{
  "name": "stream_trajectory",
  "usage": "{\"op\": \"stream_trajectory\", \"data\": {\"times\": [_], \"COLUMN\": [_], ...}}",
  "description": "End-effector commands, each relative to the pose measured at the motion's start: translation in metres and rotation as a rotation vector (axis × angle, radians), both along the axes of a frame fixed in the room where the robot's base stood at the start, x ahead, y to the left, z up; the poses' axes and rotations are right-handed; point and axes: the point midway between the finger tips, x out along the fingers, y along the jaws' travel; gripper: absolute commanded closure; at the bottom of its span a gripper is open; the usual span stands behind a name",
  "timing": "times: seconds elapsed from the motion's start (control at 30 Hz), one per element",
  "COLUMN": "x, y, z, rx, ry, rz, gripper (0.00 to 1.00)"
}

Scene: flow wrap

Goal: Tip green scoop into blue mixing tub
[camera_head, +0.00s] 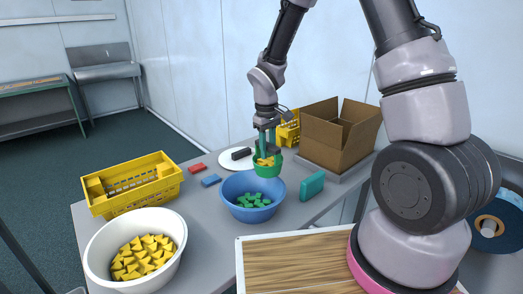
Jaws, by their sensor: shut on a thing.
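The green scoop (267,168) hangs above the far right rim of the blue mixing tub, upright or nearly so, with yellow pieces (265,161) in it. My gripper (266,129) is shut on the scoop's upright green handle. The blue mixing tub (236,184) stands on the grey table and has several green pieces (252,200) at its bottom. I cannot tell the exact gap between scoop and tub rim.
A white tub (99,252) of yellow pieces stands at the front left, near a yellow crate (132,205). An open cardboard box (326,140), a teal block (312,186) and a white plate (228,160) lie around. Red (198,168) and blue (211,181) blocks lie left of the blue tub.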

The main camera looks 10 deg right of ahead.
Motion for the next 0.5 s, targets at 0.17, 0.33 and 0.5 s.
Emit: {"op": "stream_trajectory", "data": {"times": [0.17,0.33,0.5], "x": [-0.003,-0.005,-0.008], "y": [0.007,0.011,0.014], "z": [0.001,0.001,0.001], "rx": [-0.072,-0.149,-0.231], "ry": [-0.051,-0.106,-0.16], "rz": [0.01,0.009,0.008], "gripper": [1.0,1.0,1.0]}}
